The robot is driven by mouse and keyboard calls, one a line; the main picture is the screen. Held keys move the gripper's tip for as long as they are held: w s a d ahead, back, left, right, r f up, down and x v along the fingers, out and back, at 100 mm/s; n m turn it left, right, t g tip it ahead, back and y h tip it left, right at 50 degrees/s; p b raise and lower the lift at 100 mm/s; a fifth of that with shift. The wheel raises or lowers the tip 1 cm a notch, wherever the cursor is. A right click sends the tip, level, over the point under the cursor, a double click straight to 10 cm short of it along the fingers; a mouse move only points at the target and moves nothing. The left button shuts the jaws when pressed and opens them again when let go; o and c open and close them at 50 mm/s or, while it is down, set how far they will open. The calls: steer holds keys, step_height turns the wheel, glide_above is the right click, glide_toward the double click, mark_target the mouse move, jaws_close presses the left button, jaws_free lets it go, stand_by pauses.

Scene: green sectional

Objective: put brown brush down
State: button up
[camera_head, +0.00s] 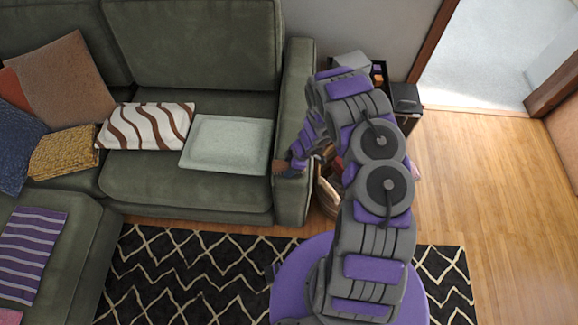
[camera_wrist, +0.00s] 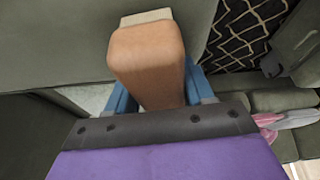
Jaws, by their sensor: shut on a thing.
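The brown brush (camera_wrist: 148,58) is in my gripper (camera_wrist: 160,98), between its blue fingers in the wrist view. Its brown block faces the camera, and a pale part shows at its far end. In the head view the brush (camera_head: 279,167) is a small brown shape at the tip of my gripper (camera_head: 289,166). The gripper is shut on it, beside the sofa's right armrest and just right of the pale cushion on the seat. I cannot tell whether the brush touches the sofa.
The green sectional (camera_head: 180,190) holds a pale cushion (camera_head: 228,143), a striped cushion (camera_head: 148,126) and several other pillows at left. A patterned black rug (camera_head: 190,270) lies in front. A side table with dark items (camera_head: 405,98) stands behind my arm. Wood floor is open at right.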

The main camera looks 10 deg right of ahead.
steer(key=shift+s+f, duration=0.2)
steer(key=shift+f, duration=0.05)
